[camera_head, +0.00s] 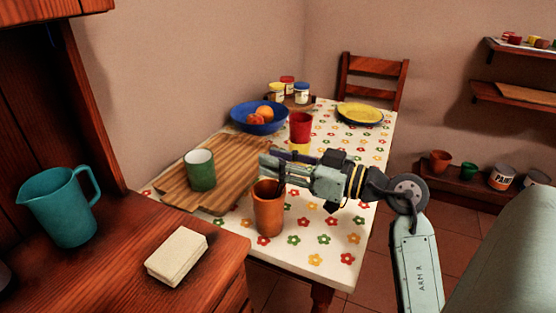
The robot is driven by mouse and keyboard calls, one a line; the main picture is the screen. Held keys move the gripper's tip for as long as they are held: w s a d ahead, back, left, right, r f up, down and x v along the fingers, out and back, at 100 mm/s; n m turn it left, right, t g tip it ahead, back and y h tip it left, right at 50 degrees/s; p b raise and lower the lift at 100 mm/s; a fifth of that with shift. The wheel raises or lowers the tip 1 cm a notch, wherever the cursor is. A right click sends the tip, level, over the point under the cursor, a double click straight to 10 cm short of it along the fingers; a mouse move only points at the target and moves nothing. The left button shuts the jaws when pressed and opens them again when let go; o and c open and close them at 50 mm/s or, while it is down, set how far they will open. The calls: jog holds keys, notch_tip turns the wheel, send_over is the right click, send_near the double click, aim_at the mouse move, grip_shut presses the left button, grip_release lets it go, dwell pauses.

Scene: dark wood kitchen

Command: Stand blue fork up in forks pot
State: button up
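A brown-orange pot (268,219), the likely forks pot, stands upright near the front edge of the flowered table. My gripper (272,167) reaches in from the right, with its fingers level just above and behind the pot's rim. A dark blue-violet strip shows along the fingers; I cannot tell whether it is the blue fork or part of the gripper. No fork shape can be made out clearly. Something thin and dark shows at the pot's right rim, too small to identify. Whether the fingers are open or shut is unclear.
A green cup (200,170) stands on a wooden board (233,158) left of the pot. Behind are a blue fruit bowl (258,122), a red cup (301,126) and a yellow plate (360,114). A teal jug (63,207) stands on the left counter. The table's front right is clear.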

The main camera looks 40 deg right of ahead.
notch_tip(320, 180, up, 10)
dwell(0.7)
dwell(0.9)
